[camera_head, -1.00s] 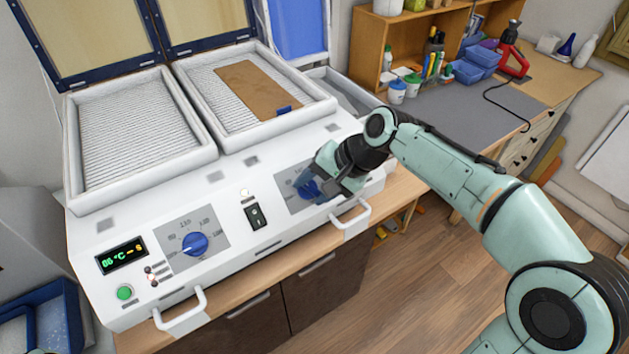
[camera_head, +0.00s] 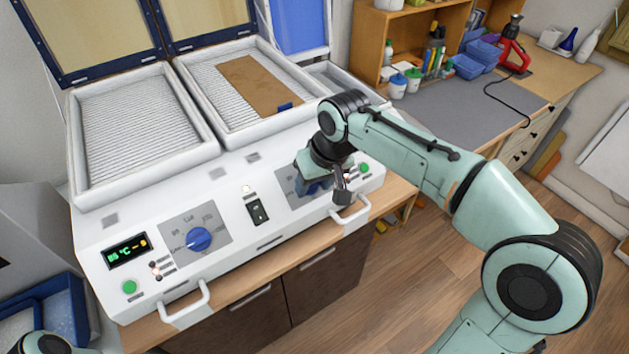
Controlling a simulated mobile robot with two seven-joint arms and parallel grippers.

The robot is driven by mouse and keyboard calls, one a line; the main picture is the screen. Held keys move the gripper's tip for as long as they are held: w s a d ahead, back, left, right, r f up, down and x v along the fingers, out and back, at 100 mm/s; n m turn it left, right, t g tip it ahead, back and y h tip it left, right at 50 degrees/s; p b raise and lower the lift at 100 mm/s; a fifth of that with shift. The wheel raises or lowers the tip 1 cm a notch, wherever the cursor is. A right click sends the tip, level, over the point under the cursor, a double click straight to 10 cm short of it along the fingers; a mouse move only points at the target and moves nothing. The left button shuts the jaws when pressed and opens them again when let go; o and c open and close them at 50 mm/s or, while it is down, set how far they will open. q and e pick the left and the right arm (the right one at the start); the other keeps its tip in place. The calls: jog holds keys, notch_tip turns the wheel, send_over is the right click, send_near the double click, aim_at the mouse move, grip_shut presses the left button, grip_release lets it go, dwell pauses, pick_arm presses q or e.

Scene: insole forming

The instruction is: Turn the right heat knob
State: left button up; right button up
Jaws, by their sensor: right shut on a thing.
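The white heating machine (camera_head: 225,262) stands on a wooden cabinet, with its control panel facing me. My right gripper (camera_head: 312,188) is at the right dial plate and shut on the right heat knob (camera_head: 309,190). The gripper and wrist hide most of that blue knob and its scale, so I cannot read its pointer. The left heat knob (camera_head: 198,239) is blue, uncovered and sits on its grey dial plate. A small part of my left arm (camera_head: 45,343) shows at the lower left corner; its gripper is out of view.
A black rocker switch (camera_head: 258,211) sits between the dials. Handles (camera_head: 185,306) stick out of the machine's front, one (camera_head: 350,210) close below my right gripper. A brown sheet (camera_head: 258,86) lies on the right heating bed. A blue bin (camera_head: 45,312) is at the lower left.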

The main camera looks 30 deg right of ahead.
jog(key=shift+n+h, duration=0.4)
jog(key=shift+n, duration=0.4)
jog(key=o, duration=1.1)
jog(key=shift+c, duration=0.2)
jog(key=shift+r, duration=0.1)
jog(key=v, duration=1.3)
jog(key=shift+a, duration=0.15)
jog(key=shift+s, duration=0.1)
